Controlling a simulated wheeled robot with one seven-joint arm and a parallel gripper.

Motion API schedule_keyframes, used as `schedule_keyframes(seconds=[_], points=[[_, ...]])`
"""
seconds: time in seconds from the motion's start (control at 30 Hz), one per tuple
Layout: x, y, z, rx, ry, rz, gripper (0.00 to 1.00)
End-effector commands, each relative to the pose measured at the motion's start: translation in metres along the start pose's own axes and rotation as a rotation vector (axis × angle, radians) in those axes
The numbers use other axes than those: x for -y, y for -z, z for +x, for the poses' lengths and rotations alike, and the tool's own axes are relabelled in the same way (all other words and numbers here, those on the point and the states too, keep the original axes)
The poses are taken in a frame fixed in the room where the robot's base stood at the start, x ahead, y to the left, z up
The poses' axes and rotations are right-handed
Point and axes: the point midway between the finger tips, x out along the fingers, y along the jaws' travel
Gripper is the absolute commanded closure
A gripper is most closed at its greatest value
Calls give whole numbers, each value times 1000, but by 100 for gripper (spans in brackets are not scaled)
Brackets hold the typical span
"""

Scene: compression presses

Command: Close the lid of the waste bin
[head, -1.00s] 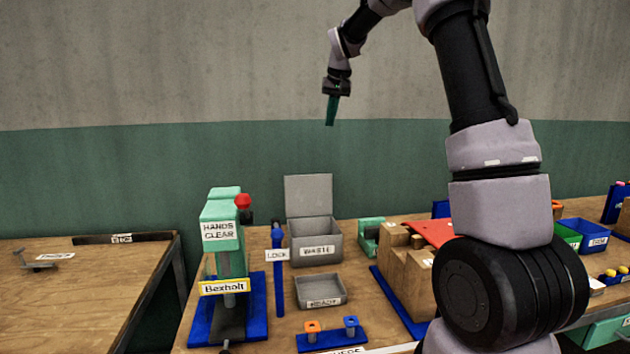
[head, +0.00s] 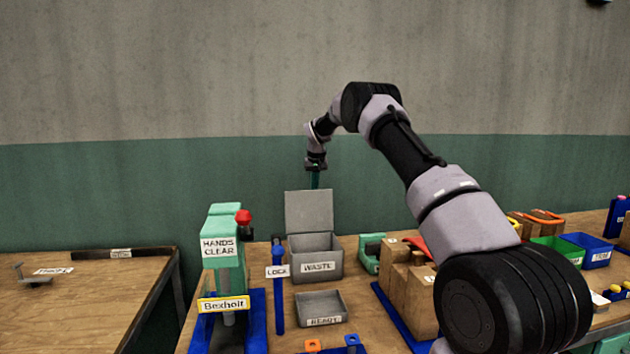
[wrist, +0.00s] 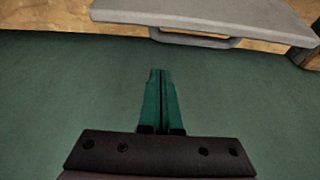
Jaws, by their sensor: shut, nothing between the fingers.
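The grey waste bin (head: 317,262), labelled WASTE, stands at the back of the bench. Its lid (head: 309,211) is open and stands upright at the bin's rear. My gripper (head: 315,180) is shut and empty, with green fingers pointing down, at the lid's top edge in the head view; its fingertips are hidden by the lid. In the wrist view my gripper (wrist: 161,72) is apart from the grey lid (wrist: 215,14), whose handle (wrist: 195,38) shows ahead of the fingertips. The green wall lies behind the fingers.
The green Boxholt press (head: 224,250) and a blue LOCK lever (head: 278,295) stand left of the bin. A grey READY tray (head: 321,307) sits in front of it. A green clamp-like part (head: 370,253) and wooden blocks (head: 408,290) stand to its right.

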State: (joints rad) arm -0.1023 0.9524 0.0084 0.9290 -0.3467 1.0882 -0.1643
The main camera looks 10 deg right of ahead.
Motion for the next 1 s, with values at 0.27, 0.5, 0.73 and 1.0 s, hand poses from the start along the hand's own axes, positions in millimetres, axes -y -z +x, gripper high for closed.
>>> schedule_keyframes(seconds=[0.27, 0.5, 0.73, 1.0], points=[[0, -4, 33, -2, 1, 1, 100], [0, -23, 18, 0, 2, 1, 100], [0, -31, 13, -1, 1, 2, 100], [0, -31, 13, -1, 1, 2, 100]])
